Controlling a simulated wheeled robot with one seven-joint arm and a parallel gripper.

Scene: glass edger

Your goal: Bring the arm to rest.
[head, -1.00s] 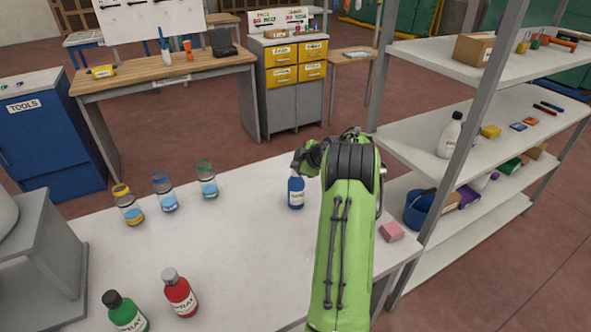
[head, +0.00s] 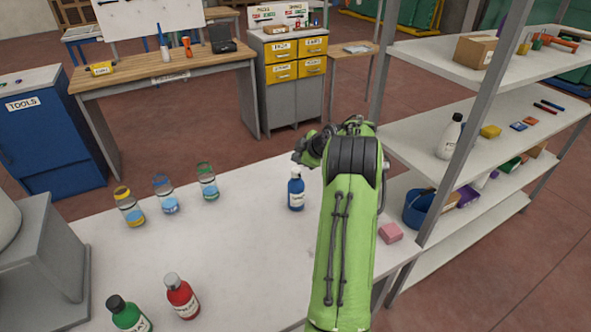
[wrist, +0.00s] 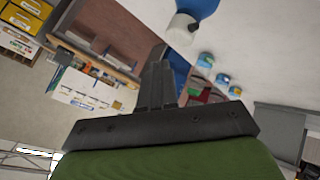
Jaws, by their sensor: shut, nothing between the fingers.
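My gripper (wrist: 158,72) shows in the wrist view with its two fingers together and nothing between them. In the head view my green arm reaches over the right part of the white table (head: 240,250), and its fingers are hidden behind the wrist. A blue spray bottle (head: 296,190) stands upright on the table, just below and left of the wrist. The blue bottle also shows at the top of the wrist view (wrist: 200,8), apart from the fingers.
Three jars (head: 168,194) stand at the table's left. A red bottle (head: 181,297) and a green bottle (head: 129,314) stand at its front. A pink block (head: 390,233) lies right of my arm. A shelf rack (head: 480,95) rises on the right. The table's middle is clear.

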